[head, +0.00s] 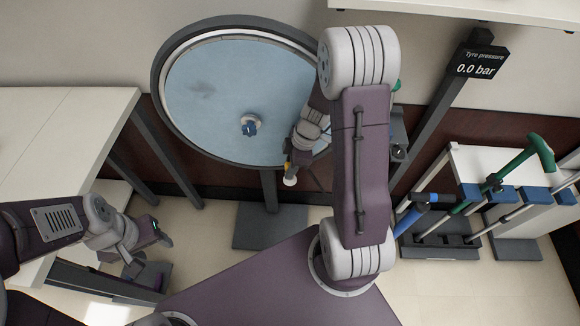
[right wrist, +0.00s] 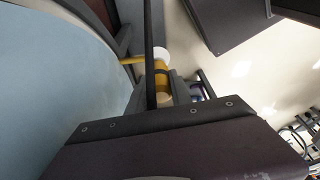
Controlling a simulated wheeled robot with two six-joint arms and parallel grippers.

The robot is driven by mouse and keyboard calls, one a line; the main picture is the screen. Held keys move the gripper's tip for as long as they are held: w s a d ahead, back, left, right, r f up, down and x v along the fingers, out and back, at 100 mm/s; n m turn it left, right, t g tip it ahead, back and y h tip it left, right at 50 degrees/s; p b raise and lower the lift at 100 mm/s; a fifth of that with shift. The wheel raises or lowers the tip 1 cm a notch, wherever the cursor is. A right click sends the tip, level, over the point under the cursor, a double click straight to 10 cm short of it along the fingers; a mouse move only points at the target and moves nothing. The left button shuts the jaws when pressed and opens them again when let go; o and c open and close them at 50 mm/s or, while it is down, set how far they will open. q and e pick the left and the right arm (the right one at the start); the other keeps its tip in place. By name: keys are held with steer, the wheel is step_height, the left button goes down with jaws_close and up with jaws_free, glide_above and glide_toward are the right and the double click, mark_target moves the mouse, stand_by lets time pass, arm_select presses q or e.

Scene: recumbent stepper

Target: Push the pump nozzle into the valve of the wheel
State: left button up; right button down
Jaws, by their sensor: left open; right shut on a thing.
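The nozzle's white end (head: 290,181) shows below the gripper. In the right wrist view the nozzle (right wrist: 161,78) is yellow with a dark band and a white cap, and a thin yellow part points left towards the wheel. I cannot make out the valve. My left gripper (head: 148,252) is open and empty at lower left.
A pressure display (head: 482,62) on a post reads 0.0 bar. A rack (head: 440,245) with blue and green handled tools stands at right. A white table (head: 60,130) is at left. The wheel's stand has a dark base plate (head: 270,226) on the floor.

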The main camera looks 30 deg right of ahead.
steer(key=shift+f+b, duration=0.3)
steer(key=shift+b, duration=0.2)
stand_by(0.7)
stand_by(0.7)
steer(key=c, duration=1.1)
jaws_free()
steer(key=shift+r, duration=0.15)
steer(key=p+v, duration=0.4)
steer(key=v, duration=0.1)
steer(key=shift+d+r, duration=0.1)
steer(key=shift+r, duration=0.3)
